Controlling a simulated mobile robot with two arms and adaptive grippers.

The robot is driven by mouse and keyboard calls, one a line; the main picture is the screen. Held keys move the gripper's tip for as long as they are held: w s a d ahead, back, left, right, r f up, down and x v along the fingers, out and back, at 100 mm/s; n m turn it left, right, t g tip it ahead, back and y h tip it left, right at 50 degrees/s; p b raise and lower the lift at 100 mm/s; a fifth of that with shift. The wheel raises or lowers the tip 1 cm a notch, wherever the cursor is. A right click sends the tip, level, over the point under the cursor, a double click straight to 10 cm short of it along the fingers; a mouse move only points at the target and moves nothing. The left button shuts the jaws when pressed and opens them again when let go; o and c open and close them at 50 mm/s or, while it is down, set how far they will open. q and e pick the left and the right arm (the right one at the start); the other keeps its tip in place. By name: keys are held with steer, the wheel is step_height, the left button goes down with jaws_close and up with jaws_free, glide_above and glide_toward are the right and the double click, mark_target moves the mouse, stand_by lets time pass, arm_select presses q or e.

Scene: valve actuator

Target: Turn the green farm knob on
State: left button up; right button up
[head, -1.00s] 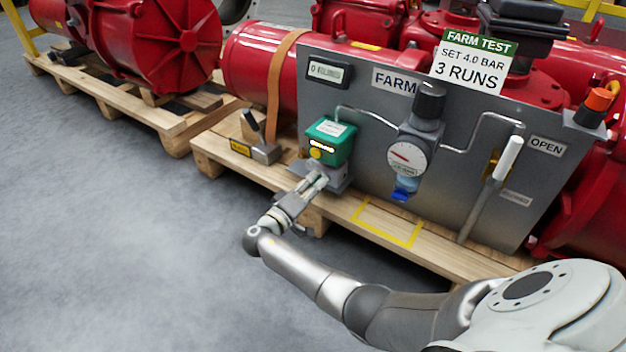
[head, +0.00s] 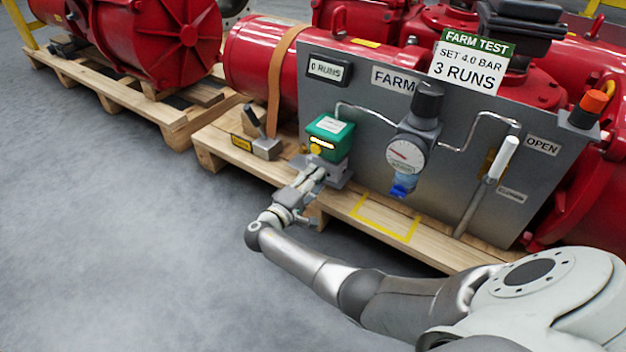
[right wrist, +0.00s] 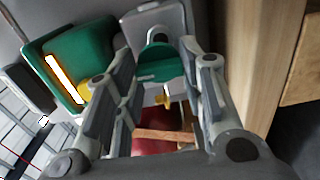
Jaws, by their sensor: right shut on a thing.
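The green farm knob (right wrist: 160,66) shows in the right wrist view as a round green piece with a grey collar, between the fingertips of my right gripper (right wrist: 158,55). The gripper is shut on it, with a finger on either side. In the head view my right gripper (head: 316,172) is at the front lower part of the green box (head: 329,135), which has a yellow round part and a lit strip. The fingers hide the knob there. The green box also shows in the right wrist view (right wrist: 90,50). My left gripper is in neither view.
The grey panel (head: 372,115) carries a dial gauge (head: 404,155), a white-handled lever (head: 503,158) by an OPEN label, and a "0 RUNS" display (head: 330,70). A metal block with a lever (head: 262,145) stands left on the pallet (head: 205,150). Open floor lies left.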

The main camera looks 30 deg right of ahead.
steer(key=o, duration=1)
steer(key=v, duration=1.2)
steer(key=shift+f, duration=0.1)
